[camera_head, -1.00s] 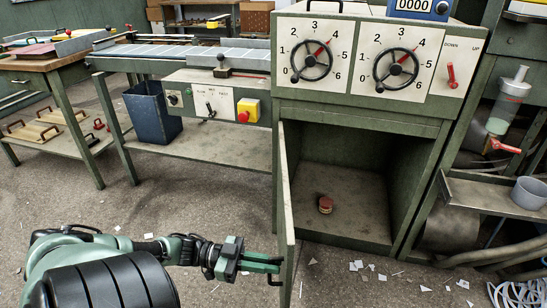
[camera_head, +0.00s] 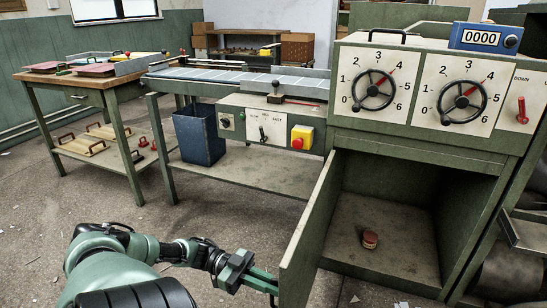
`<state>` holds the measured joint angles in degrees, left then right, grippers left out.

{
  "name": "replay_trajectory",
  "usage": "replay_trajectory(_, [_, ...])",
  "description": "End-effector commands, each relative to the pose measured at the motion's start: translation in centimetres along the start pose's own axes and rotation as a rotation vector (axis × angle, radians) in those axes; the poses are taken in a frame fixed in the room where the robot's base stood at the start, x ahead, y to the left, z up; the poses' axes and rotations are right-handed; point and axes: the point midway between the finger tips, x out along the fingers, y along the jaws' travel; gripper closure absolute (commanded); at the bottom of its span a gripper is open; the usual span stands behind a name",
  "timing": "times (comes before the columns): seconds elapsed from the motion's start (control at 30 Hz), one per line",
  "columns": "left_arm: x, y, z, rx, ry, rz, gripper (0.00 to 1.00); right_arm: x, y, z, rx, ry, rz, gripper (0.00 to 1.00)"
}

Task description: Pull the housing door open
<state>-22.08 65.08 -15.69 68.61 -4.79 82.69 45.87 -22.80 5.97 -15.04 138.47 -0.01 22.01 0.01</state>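The green housing door (camera_head: 310,240) stands swung out from the left side of the housing, and its inner face shows. The housing's lower compartment (camera_head: 390,225) is open to view behind it. My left gripper (camera_head: 268,281) is at the outer side of the door, near its free edge. Its fingers are closed together on the dark door handle (camera_head: 274,299), which is mostly hidden by the fingers and the door. My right gripper is not in view.
A small reddish round object (camera_head: 370,239) sits on the compartment floor. A feeder bench (camera_head: 240,165) with a switch panel and a blue bin (camera_head: 199,136) stands to the left. The floor left of the door is mostly free, with scattered scraps.

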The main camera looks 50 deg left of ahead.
Motion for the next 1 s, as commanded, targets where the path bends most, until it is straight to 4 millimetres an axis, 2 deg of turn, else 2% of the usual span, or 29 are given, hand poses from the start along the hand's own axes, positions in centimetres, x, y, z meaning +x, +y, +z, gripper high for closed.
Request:
replay_trajectory(0.13, [0.0, 0.2, 0.2, -0.003, -0.004, 0.002, 1.00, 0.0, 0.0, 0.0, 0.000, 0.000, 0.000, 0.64])
replay_trajectory(0.17, [0.0, 0.2, 0.2, -0.003, -0.004, 0.002, 0.86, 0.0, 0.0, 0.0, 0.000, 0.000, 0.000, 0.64])
replay_trajectory(0.2, [0.0, 0.2, 0.2, -0.003, -0.004, 0.002, 0.80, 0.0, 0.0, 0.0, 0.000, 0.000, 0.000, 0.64])
replay_trajectory(0.57, [-0.4, 0.0, 0.1, -0.001, -0.002, 0.000, 0.80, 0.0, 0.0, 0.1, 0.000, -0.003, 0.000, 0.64])
replay_trajectory(0.8, [-4.2, -0.1, 0.2, -0.001, -0.005, -0.003, 0.80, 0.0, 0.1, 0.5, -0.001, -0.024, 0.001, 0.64])
replay_trajectory(1.0, [-7.0, 0.0, 0.2, -0.001, -0.004, -0.001, 0.80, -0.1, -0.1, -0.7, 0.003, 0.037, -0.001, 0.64])
